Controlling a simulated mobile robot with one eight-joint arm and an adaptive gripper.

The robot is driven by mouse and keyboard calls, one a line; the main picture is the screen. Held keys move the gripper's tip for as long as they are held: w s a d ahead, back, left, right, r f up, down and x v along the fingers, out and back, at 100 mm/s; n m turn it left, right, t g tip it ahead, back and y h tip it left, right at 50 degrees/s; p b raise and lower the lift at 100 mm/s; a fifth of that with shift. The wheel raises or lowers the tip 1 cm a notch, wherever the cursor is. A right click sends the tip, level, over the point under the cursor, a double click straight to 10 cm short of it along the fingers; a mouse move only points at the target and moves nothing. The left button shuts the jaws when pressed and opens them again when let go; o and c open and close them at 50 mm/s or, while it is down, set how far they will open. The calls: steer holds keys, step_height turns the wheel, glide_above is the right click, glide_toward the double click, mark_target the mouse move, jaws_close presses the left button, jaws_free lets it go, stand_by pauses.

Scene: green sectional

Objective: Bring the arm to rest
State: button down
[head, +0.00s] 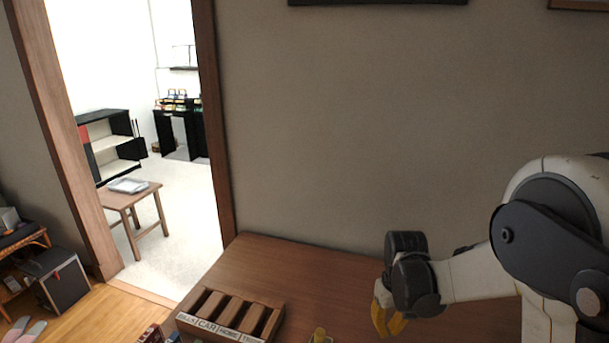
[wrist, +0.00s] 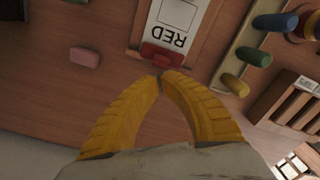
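My arm reaches in from the right in the head view, over the wooden table (head: 310,266). My gripper (head: 385,312) points down there with its yellow fingers partly visible. In the wrist view, the two yellow fingers of my gripper (wrist: 161,78) curve in and their tips meet, with bare wood showing between them lower down. Nothing shows held between them. Just beyond the tips, a red block (wrist: 161,56) lies at the edge of a white card (wrist: 178,14) marked RED.
A wooden sorter box (head: 232,315) with labelled slots stands at the table's front. A wall stands behind the table; a doorway opens left.

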steer(key=shift+r, duration=0.55)
steer(key=s+a+r+m+t, duration=0.1)
steer(key=s+r+t, duration=0.6)
steer(key=s+r, duration=0.9)
steer(key=shift+s+r+m, duration=0.2)
steer(key=shift+r+m, duration=0.25)
steer(key=shift+m, duration=0.25)
steer(key=shift+a, duration=0.1)
